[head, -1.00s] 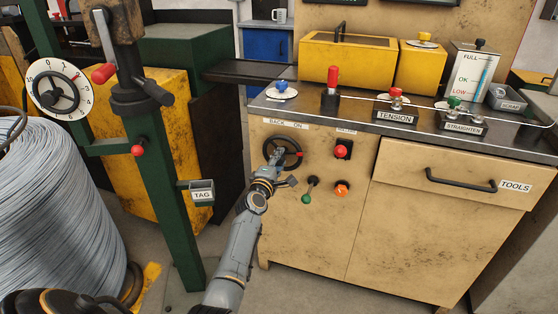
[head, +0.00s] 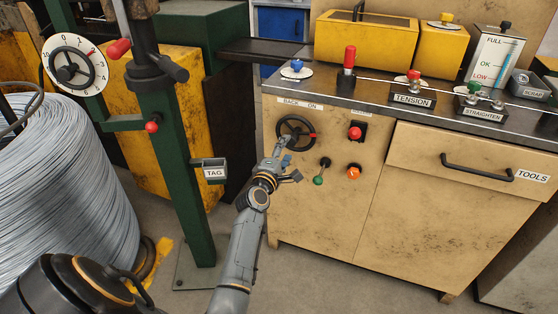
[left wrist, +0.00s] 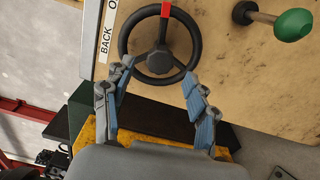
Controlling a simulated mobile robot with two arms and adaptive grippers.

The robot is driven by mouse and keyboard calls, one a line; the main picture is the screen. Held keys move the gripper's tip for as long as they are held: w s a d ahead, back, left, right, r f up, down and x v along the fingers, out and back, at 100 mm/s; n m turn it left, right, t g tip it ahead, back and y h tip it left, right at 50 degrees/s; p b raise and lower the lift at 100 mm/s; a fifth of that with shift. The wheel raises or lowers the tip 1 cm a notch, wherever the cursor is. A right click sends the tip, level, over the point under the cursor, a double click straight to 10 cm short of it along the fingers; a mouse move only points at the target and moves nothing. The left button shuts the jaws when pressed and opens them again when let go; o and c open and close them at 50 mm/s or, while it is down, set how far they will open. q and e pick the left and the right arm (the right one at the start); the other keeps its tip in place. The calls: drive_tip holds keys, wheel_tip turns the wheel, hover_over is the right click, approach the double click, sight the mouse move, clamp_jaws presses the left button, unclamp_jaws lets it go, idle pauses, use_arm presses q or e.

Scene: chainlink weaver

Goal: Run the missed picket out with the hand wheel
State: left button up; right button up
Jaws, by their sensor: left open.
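The black hand wheel (head: 295,121) with a red mark on its rim is on the tan cabinet front, under the "BACK" and "ON" labels. In the left wrist view the wheel (left wrist: 182,73) is straight ahead, its red mark at the top. My left gripper (head: 284,144) is at the wheel's lower left edge. In the left wrist view its open fingers (left wrist: 160,75) straddle the wheel's lower part, with nothing held between them. I cannot tell whether they touch the rim. My right gripper is not in view. I cannot make out a picket.
A green-tipped lever (head: 318,180), a red button (head: 355,133) and an orange knob (head: 353,172) are close right of the wheel. A TAG holder (head: 210,170) on a green post and a wire coil (head: 75,190) are left. A drawer (head: 480,165) is right.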

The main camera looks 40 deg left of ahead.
use_arm(q)
drive_tip(key=v, duration=0.5)
drive_tip(key=shift+s, duration=0.4)
